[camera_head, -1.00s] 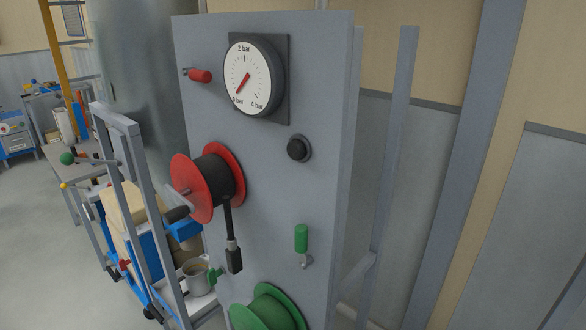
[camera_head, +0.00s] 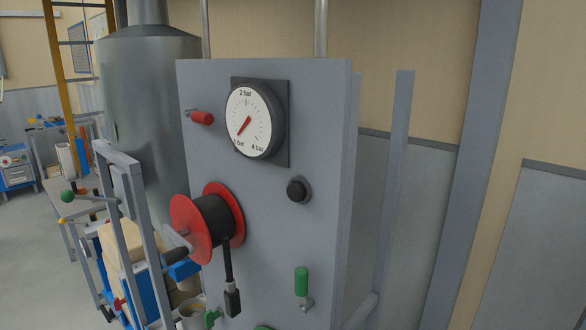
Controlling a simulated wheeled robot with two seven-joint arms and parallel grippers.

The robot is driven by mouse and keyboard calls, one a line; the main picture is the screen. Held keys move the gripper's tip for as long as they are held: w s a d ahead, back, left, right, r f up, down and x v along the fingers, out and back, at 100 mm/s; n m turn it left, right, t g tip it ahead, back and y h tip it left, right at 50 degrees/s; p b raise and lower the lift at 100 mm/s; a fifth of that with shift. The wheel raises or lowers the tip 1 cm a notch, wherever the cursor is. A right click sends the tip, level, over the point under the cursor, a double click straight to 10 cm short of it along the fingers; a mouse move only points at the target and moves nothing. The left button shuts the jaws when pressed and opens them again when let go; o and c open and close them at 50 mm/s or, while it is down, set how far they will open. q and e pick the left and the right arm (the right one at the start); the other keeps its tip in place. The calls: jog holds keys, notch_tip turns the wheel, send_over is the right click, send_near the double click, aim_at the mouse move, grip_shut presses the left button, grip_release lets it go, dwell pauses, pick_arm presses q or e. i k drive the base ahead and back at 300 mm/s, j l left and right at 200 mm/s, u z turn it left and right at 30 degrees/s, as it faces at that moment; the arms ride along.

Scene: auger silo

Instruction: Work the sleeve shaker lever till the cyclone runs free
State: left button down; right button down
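A grey panel (camera_head: 262,215) fills the middle of the view. It carries a round white pressure gauge (camera_head: 248,123) with a red needle at the low end of its scale. A small red-handled lever (camera_head: 202,118) sits at the panel's upper left, and a green-handled lever (camera_head: 302,282) stands upright at lower right. I cannot tell which lever is the sleeve shaker. A large grey metal cylinder with a conical top (camera_head: 150,100), perhaps the cyclone, stands behind the panel at left. Neither of my grippers is in view.
A red reel (camera_head: 190,228) with a black hanging plug (camera_head: 232,300) and a black knob (camera_head: 298,190) stick out from the panel. A metal frame (camera_head: 130,190) and a green-ball lever (camera_head: 68,196) are at left. Open floor shows at far left.

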aim_at(67, 196)
jog(key=u, duration=1.25)
